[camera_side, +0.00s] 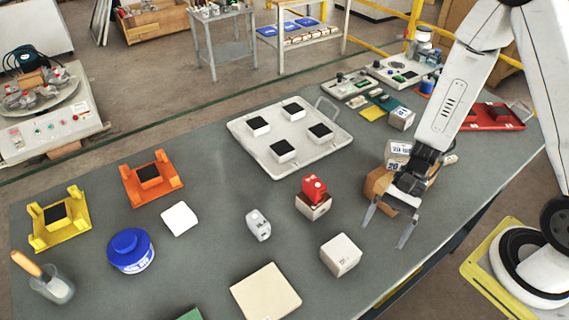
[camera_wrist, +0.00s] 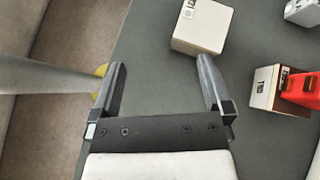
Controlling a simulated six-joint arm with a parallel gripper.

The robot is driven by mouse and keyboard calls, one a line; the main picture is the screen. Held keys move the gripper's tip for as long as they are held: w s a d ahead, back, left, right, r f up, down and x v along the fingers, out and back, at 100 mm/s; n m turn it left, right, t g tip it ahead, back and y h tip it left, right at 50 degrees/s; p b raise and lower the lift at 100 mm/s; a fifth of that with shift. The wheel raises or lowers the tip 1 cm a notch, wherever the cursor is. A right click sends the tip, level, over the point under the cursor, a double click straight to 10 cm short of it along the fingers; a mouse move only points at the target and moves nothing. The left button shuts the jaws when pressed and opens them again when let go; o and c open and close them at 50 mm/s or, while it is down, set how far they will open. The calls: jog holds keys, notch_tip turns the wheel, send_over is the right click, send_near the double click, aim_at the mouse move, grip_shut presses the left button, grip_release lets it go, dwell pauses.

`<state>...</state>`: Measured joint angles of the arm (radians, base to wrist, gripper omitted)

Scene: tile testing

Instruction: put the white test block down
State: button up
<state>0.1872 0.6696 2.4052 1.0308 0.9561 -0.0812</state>
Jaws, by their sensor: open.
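A white block (camera_side: 341,254) with a small printed label rests on the grey-green table near its front edge. In the wrist view the white block (camera_wrist: 202,27) lies just beyond the tip of the right finger, not between the fingers. My gripper (camera_side: 388,226) is open and empty, to the right of the block in the side view. I cannot tell how high the fingertips are above the table.
A red object (camera_side: 314,187) sits on a small box (camera_side: 313,208) left of my gripper. A white weight-like piece (camera_side: 258,225) stands farther left, and a cardboard box (camera_side: 380,186) is behind the gripper. A tray (camera_side: 257,148) with several dark-topped blocks lies farther back. A beige slab (camera_side: 265,293) lies in front.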

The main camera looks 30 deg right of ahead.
jog(key=w+d+r+n+t+h, duration=0.5)
jog(key=d+r+n+h, duration=0.3)
jog(key=n, duration=0.4)
jog(key=shift+w+d+r+n+t+h, duration=0.25)
jog(key=shift+w+r+t+h, duration=0.25)
jog(key=shift+h, duration=0.5)
